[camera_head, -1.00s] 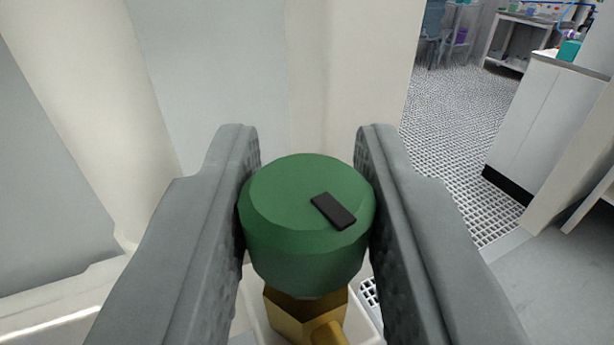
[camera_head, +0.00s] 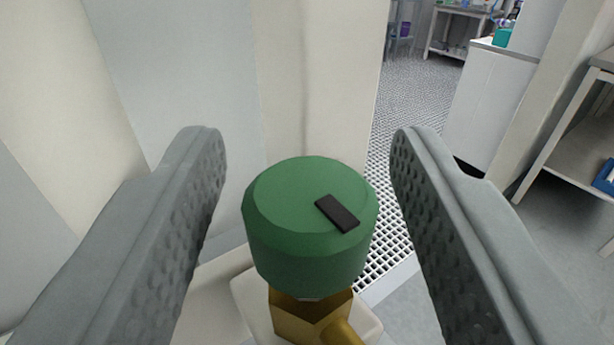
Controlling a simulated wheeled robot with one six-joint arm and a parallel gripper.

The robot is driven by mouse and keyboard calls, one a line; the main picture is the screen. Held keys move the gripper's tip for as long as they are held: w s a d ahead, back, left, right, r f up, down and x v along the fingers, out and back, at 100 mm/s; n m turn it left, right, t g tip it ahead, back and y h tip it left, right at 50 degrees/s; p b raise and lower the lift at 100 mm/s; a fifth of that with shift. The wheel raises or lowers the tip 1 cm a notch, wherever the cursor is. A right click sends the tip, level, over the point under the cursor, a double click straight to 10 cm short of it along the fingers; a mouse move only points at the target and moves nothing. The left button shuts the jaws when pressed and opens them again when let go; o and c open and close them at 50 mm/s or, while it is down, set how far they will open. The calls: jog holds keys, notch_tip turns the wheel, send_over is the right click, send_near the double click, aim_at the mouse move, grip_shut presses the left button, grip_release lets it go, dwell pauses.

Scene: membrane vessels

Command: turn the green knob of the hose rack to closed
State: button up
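The green knob (camera_head: 305,240) is in the lower middle of the view, a faceted round cap with a black bar mark (camera_head: 337,214) on its top, right of centre. The mark slants from upper left to lower right. Below the knob is a brass valve body (camera_head: 297,318) with a stub pointing to the lower right. My gripper (camera_head: 308,150) is open, with one grey finger on each side of the knob. There is a clear gap between each finger and the knob.
A pale wall with panels and a column (camera_head: 318,80) stands close behind the knob. A grated floor (camera_head: 405,110) opens to the right. A white cabinet (camera_head: 490,105) and a shelf unit (camera_head: 575,150) stand farther off on the right.

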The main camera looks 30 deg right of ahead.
jog(key=v, duration=1.7)
jog(key=shift+s, duration=0.25)
jog(key=s+d+r+n+t+y, duration=0.45)
jog(key=s+r+y, duration=0.35)
jog(key=s+r, duration=0.6)
jog(key=s+d+f, duration=0.1)
jog(key=s+f, duration=0.2)
jog(key=s, duration=0.4)
jog(key=s+d+f+n+g+y, duration=0.1)
jog(key=s+d+f, duration=0.1)
jog(key=s, duration=0.6)
jog(key=s+d+f+n+g+y, duration=0.1)
jog(key=s+d+f, duration=0.1)
jog(key=s, duration=0.6)
jog(key=shift+d+f, duration=0.2)
jog(key=shift+f, duration=0.6)
jog(key=shift+s+n, duration=0.1)
jog(key=shift+n, duration=0.15)
